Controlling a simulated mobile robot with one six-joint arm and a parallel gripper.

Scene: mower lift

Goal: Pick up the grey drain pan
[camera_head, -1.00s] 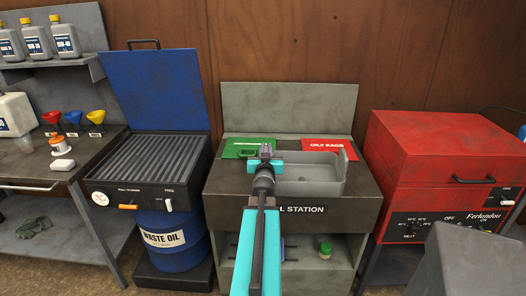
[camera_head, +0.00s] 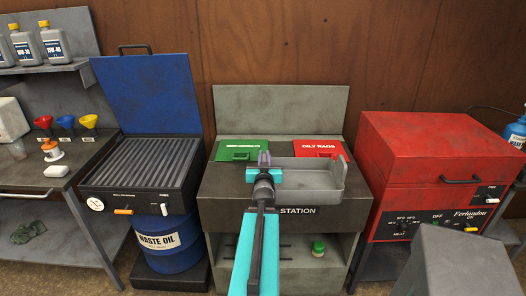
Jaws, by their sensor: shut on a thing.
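The grey drain pan (camera_head: 312,180) is a shallow rectangular tray with a raised lip at its right end. It is over the top of the grey oil station (camera_head: 225,205), in front of the red bin lid; I cannot tell whether it touches the top. My gripper (camera_head: 264,160) is at the pan's left end, shut on its left wall. My teal arm reaches up from the bottom and hides part of the station's front and lettering.
A green lid (camera_head: 240,149) and a red "oily rags" lid (camera_head: 318,147) lie behind the pan. The ribbed waste oil unit (camera_head: 140,175) stands left, the red cabinet (camera_head: 440,150) right. A green-capped jar (camera_head: 318,249) sits on the lower shelf. A grey box (camera_head: 460,265) stands front right.

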